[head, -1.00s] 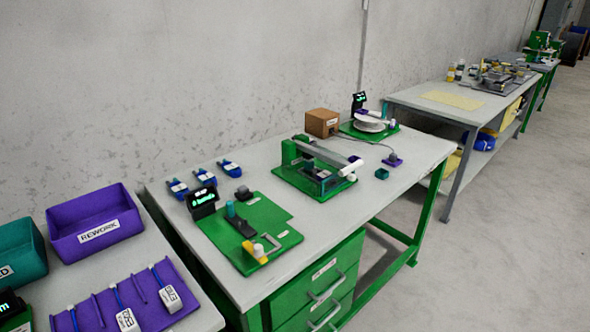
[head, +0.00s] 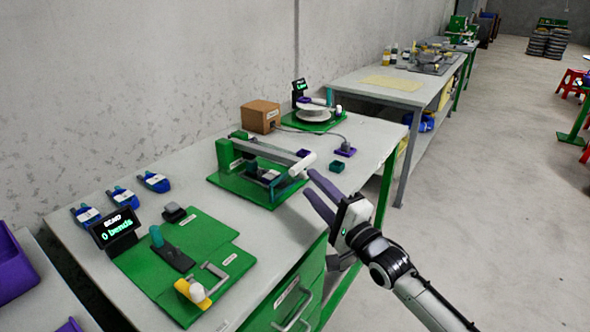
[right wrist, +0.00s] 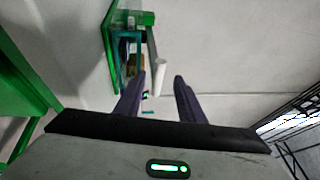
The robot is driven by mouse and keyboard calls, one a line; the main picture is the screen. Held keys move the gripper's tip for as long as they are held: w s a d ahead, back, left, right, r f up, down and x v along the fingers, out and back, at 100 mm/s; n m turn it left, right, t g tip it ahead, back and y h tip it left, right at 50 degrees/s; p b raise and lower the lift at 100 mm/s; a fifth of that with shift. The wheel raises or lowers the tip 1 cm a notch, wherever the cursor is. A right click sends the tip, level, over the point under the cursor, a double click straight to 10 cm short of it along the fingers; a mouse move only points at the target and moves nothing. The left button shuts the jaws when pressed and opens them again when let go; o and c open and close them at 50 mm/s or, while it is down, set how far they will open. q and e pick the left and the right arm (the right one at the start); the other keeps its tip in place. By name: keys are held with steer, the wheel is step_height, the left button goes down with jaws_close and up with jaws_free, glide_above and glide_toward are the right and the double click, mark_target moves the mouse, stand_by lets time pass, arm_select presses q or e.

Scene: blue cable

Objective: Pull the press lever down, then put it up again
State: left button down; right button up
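The press (head: 222,155) is a green frame on a green base plate, standing mid-table in the head view. Its long grey lever (head: 270,150) runs out to the right and ends in a white cylindrical handle (head: 302,164). The lever lies roughly level. My right gripper (head: 307,182) is open and empty, with its dark fingers pointing at the handle end. My left gripper is not in view.
A bending station (head: 185,245) with a small display stands at the front left. A brown box (head: 260,116) and a reel station (head: 312,114) are behind the press. A small green block (head: 337,167) and a purple block (head: 345,151) lie right of the handle.

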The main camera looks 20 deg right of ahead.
mark_target(299, 171)
steer(key=b+x, duration=0.1)
steer(key=x, duration=0.7)
steer(key=shift+f, duration=0.1)
jaws_close()
